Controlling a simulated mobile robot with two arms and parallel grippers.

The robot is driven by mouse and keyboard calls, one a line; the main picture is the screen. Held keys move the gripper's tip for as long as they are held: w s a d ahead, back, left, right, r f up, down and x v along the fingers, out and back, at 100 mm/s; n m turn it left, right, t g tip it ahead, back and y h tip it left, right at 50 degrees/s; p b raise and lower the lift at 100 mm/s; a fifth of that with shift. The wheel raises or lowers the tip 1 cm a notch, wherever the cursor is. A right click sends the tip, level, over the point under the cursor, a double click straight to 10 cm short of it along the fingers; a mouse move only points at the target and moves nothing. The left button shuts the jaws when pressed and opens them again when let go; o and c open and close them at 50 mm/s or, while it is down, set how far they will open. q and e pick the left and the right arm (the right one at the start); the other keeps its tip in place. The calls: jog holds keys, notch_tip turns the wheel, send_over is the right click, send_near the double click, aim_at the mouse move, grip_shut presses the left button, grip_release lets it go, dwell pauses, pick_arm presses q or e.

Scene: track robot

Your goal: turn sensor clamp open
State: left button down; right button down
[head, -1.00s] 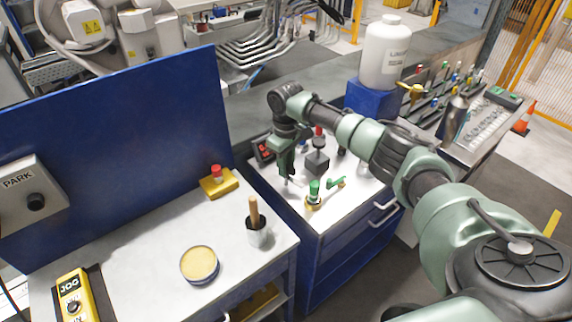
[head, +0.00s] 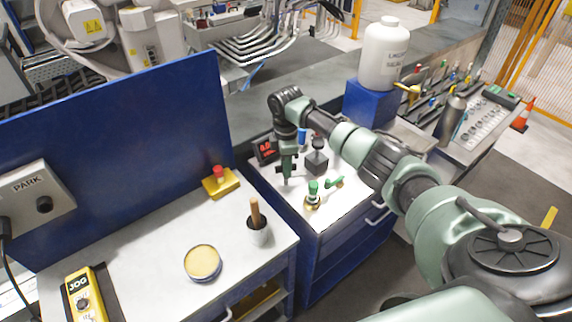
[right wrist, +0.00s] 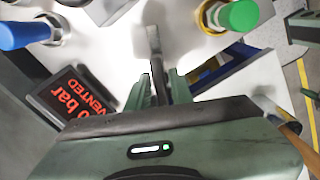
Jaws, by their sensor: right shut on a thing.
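My right gripper (head: 287,180) points down over the white top of the blue cabinet (head: 330,245). In the right wrist view its two green fingers (right wrist: 161,88) are shut on a dark, narrow lever (right wrist: 155,50), apparently the handle of the sensor clamp. The lever reaches out beyond the fingertips, toward the top of the picture. The clamp's body is mostly hidden below the gripper. My left gripper is in neither view.
A green-capped brass fitting (head: 313,195), a green handle (head: 334,182), a dark block (head: 317,162) and a blue-capped part (right wrist: 25,35) stand close by. A red display (right wrist: 80,100) reads "0 bar VENTED". The white bench (head: 150,250) is at left.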

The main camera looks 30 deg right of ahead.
jog(key=n, duration=0.5)
jog(key=shift+n, duration=0.3)
dwell(0.4)
jog(key=c, duration=1.2)
grip_release()
jog(key=shift+c, duration=0.2)
notch_tip(320, 180, up, 7)
jog(key=shift+f+b, duration=0.1)
jog(key=shift+b, duration=0.85)
jog(key=shift+r, duration=0.6)
jog(key=shift+f, duration=0.1)
